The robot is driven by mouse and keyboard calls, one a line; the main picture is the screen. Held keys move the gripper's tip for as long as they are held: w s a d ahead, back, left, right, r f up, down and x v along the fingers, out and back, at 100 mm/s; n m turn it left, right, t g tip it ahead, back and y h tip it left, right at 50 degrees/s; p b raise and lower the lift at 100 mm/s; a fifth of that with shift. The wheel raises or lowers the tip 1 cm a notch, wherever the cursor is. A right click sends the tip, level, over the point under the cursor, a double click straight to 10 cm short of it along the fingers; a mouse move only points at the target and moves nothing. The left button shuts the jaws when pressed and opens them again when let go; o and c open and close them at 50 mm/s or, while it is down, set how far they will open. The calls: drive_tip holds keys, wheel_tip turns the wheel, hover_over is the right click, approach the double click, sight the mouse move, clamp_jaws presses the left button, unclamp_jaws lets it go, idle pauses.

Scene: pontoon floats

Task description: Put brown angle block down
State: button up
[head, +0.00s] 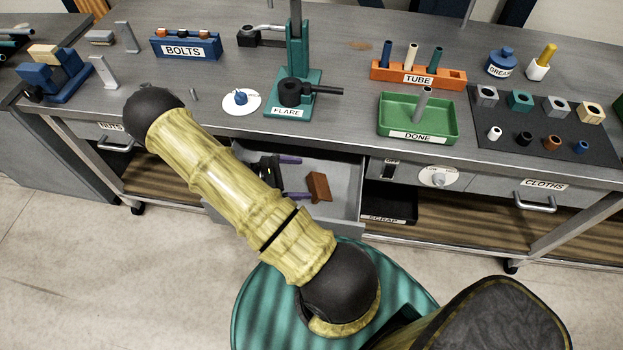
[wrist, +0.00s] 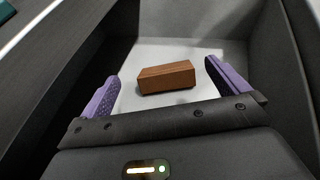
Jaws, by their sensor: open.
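The brown angle block (head: 318,187) lies on the floor of the open drawer (head: 345,190). In the wrist view the brown block (wrist: 166,78) shows as a wood-grained bar, lying flat. My gripper (head: 299,178) is inside the drawer, its two purple fingers apart. In the wrist view my gripper (wrist: 162,76) is open, with the block just ahead of and between the finger lines, and no finger is seen touching it. My arm hides the left part of the drawer in the head view.
The drawer walls stand close around my gripper, under the bench edge. On the bench top are the green DONE tray (head: 448,118), the teal FLARE stand (head: 290,100), the orange TUBE rack (head: 455,80) and the blue BOLTS holder (head: 186,45). The drawer floor around the block is clear.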

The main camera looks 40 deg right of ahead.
drive_tip(key=v, duration=0.5)
drive_tip(key=shift+w+a+r+b, duration=0.1)
drive_tip(key=shift+a+r+b, duration=0.1)
drive_tip(key=shift+a+b, duration=0.1)
